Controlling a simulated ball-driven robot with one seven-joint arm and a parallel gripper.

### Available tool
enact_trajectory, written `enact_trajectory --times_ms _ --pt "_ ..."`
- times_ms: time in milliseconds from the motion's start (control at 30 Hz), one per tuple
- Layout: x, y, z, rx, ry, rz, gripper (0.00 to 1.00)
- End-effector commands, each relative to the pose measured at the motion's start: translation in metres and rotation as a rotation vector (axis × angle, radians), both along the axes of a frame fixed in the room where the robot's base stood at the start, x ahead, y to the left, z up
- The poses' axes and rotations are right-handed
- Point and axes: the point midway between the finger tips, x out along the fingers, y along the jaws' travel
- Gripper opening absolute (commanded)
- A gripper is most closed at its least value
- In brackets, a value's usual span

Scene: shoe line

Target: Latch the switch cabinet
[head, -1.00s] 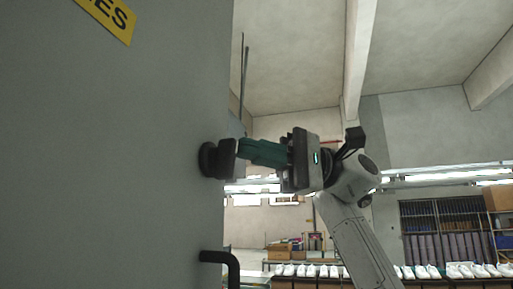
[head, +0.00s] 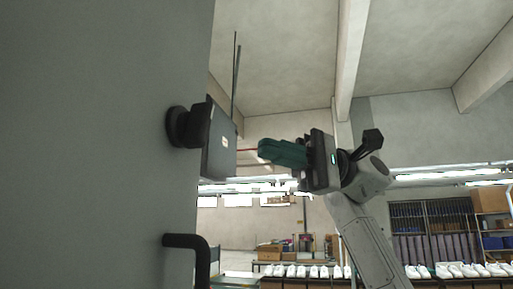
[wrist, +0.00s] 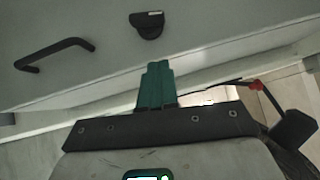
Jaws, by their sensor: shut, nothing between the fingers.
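The switch cabinet (head: 90,150) is a large flat grey face filling the left of the head view; it also spans the top of the wrist view (wrist: 230,25). Its dark latch (head: 217,140) has a round base and a flat-faced block standing out from the surface. The latch also shows at top centre in the wrist view (wrist: 147,27). My gripper (head: 264,149) has its teal fingers shut and empty, pointing at the cabinet, to the right of the latch and apart from it. In the wrist view the fingers (wrist: 157,68) lie below the latch with a gap.
A black bar handle (head: 192,246) sits on the cabinet below the latch, and at left in the wrist view (wrist: 55,54). White shoes (head: 310,271) line a bench in the background, with shelving (head: 432,232) at right.

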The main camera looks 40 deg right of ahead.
Motion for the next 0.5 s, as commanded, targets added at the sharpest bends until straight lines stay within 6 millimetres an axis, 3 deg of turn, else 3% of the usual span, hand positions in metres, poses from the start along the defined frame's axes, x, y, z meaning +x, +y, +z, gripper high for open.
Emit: enact_trajectory --times_ms 200,500 --pt "-0.005 -0.033 -0.006 0.000 -0.001 -0.002 0.00" --pt "-0.008 -0.047 -0.008 -0.001 -0.001 0.001 0.00"
